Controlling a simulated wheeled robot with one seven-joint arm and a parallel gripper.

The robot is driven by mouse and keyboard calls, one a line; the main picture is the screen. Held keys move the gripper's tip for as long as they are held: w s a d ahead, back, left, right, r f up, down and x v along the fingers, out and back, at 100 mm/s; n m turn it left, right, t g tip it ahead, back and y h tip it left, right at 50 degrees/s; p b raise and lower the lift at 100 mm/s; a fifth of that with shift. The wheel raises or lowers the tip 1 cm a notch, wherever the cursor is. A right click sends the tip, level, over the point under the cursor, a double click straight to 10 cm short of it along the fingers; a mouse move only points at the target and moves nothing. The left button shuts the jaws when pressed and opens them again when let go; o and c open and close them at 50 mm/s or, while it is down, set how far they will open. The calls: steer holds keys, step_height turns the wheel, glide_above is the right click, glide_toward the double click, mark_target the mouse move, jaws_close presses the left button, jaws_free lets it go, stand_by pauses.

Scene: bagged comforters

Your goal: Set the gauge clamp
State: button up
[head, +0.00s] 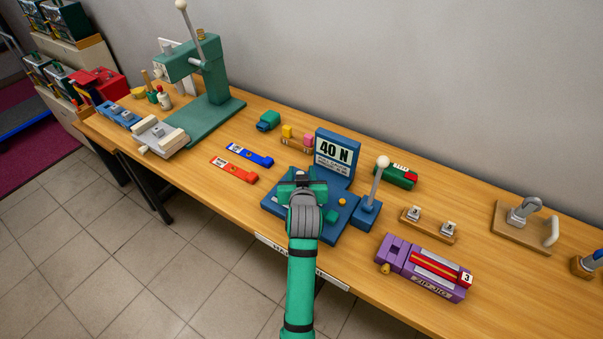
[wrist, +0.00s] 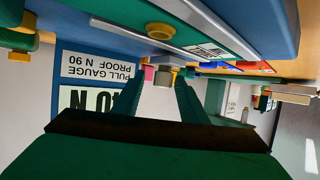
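The pull gauge is a blue base (head: 273,204) with an upright sign (head: 334,152) reading 40 N. The sign shows upside down at the left of the wrist view (wrist: 95,65). A blue block with a white-knobbed lever (head: 377,180) stands upright at the base's right side. An orange knob (head: 342,202) and a small green block (head: 330,215) sit on the base. My gripper (head: 302,180) is over the base's left part, left of the sign. Its green fingers (wrist: 162,98) stand apart, with a grey block (wrist: 165,76) showing between their tips. My gripper hides what lies under it.
Red (head: 233,170) and blue (head: 250,155) straps lie left of the gauge. A green press (head: 210,75) stands further left. A purple zip jig (head: 425,268), a wooden block with metal pieces (head: 429,224) and a green-red item (head: 396,176) stand right. The wall is behind.

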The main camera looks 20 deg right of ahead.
steer(key=v, duration=1.1)
steer(key=shift+f, duration=0.1)
steer(key=shift+d, duration=0.1)
